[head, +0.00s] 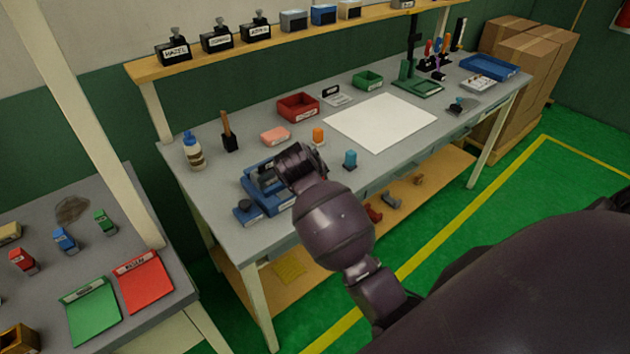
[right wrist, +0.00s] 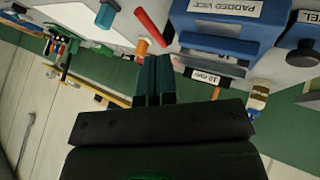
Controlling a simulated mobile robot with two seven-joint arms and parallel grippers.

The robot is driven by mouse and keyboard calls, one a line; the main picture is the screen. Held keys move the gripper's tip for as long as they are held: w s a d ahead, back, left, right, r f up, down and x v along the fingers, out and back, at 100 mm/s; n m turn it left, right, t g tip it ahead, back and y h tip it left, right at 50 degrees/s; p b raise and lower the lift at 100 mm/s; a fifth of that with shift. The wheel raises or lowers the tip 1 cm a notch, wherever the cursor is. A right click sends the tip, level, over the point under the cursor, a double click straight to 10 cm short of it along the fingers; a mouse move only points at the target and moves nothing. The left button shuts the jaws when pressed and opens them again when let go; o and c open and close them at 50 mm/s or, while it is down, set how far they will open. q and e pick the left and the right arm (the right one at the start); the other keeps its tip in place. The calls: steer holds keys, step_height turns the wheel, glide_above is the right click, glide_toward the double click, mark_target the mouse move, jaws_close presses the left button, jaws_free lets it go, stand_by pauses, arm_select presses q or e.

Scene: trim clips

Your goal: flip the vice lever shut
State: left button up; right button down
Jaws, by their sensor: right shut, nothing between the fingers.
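The blue padded vice (head: 268,198) stands at the front left of the workbench, partly hidden by my right arm in the head view. In the right wrist view its blue body (right wrist: 226,32) with a white label fills the upper right. A red bar (right wrist: 151,27), which looks like its lever, slants out beside the vice; its joint to the vice is not clear. My right gripper (right wrist: 154,62) is shut and empty, its fingertips just left of the vice body and below the red bar in that picture. I cannot tell whether they touch anything. My left gripper is not in view.
An orange-topped item (head: 318,135) and a blue one (head: 350,159) stand close by. A pink block (head: 275,136), a dark brush holder (head: 230,143) and a glue bottle (head: 193,151) stand behind the vice. The white sheet (head: 380,122) is bare.

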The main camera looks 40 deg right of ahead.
steer(key=x, duration=1)
steer(key=shift+w, duration=0.1)
stand_by(0.5)
